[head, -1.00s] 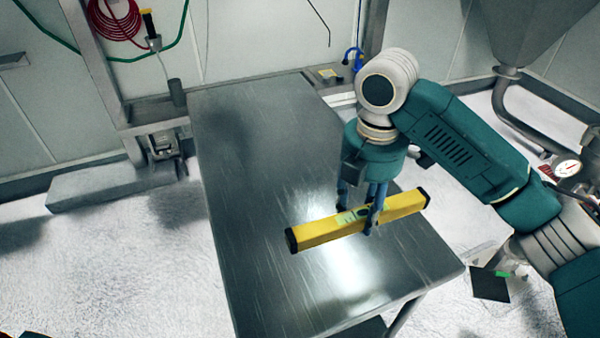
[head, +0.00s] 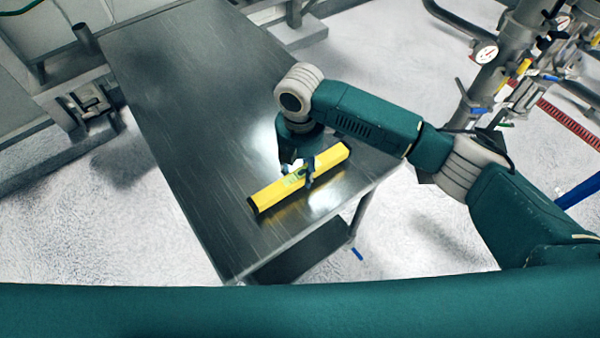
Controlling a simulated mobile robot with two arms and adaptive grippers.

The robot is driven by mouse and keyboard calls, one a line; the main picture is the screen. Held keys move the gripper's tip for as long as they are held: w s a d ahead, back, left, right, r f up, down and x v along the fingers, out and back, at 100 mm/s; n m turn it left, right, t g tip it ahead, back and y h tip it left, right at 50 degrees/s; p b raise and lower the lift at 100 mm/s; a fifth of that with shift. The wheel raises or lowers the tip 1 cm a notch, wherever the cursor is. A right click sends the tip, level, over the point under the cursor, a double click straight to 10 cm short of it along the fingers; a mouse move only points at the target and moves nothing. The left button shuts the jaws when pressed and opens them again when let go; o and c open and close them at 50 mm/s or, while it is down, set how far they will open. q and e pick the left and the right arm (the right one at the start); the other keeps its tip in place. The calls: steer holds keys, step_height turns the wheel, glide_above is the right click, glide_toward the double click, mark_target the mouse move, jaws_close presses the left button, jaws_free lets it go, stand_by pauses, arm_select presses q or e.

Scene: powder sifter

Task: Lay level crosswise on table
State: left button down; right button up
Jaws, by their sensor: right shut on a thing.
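A yellow spirit level (head: 271,194) with black end caps is over the near end of the grey metal table (head: 185,115). It runs roughly across the table's width, from lower left to upper right in the picture. My right gripper (head: 303,177) is shut around the middle of the level from above and hides part of it. A yellowish reflection shows on the tabletop just below it. I cannot tell whether its underside touches the table. My left gripper is not in view.
The rest of the tabletop is bare. A lower shelf (head: 300,252) shows under the near end. Pipes with a round gauge (head: 486,53) stand at the upper right, and a red hose or rail (head: 570,127) lies beyond. Pale floor surrounds the table.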

mark_target(300, 177)
step_height(300, 177, down, 2)
steer(key=shift+f, duration=0.45)
steer(key=shift+f, duration=0.15)
steer(key=o, duration=1.3)
steer(key=shift+o, duration=0.2)
